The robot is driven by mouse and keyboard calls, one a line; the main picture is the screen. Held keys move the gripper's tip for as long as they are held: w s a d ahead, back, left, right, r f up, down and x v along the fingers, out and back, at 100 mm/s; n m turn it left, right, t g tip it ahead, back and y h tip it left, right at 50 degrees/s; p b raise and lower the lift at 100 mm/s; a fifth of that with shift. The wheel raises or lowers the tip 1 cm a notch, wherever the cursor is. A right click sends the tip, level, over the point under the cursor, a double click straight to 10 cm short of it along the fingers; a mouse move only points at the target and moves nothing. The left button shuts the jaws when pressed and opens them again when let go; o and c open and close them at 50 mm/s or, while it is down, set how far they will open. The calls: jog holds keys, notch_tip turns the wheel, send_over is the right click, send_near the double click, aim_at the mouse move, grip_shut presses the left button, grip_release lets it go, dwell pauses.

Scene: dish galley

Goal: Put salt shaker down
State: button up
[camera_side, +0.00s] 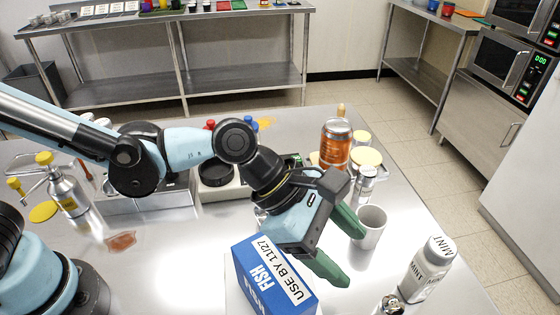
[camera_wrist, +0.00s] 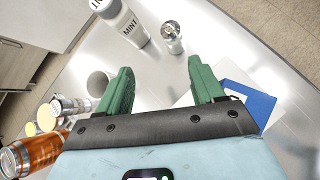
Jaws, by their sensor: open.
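A small shaker with a shiny metal top (camera_wrist: 172,36) stands on the steel counter in the wrist view, ahead of my fingertips. In the side view its top (camera_side: 391,303) shows at the bottom edge, with its lower part cut off. I take it to be the salt shaker; no label on it is readable. My gripper (camera_side: 350,257) is open, its two green fingers spread wide with nothing between them. In the wrist view my gripper (camera_wrist: 160,68) is apart from the shaker.
A white MINT container (camera_side: 427,268) stands beside the shaker. A light grey cup (camera_side: 370,228) is close to my gripper's far finger. An orange bottle (camera_side: 336,144) and several jars stand behind. Bare counter lies left of the box.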

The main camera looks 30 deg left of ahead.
aim_at(391, 304)
jog(key=shift+n+g, duration=0.3)
jog(key=shift+n, duration=0.3)
jog(key=shift+s+d+r+x, duration=0.15)
jog(key=shift+s+d+x, duration=0.1)
jog(key=shift+x, duration=2.05)
jog(key=shift+s+d+r+x, duration=0.2)
jog(key=shift+s+x, duration=0.05)
jog(key=shift+x, duration=2)
jog(key=shift+s+d+r+x, duration=0.15)
jog(key=shift+s+d+x, duration=0.1)
jog(key=shift+x, duration=2.05)
jog(key=shift+c, duration=0.5)
jog(key=c, duration=1.1)
jog(key=shift+r, duration=0.15)
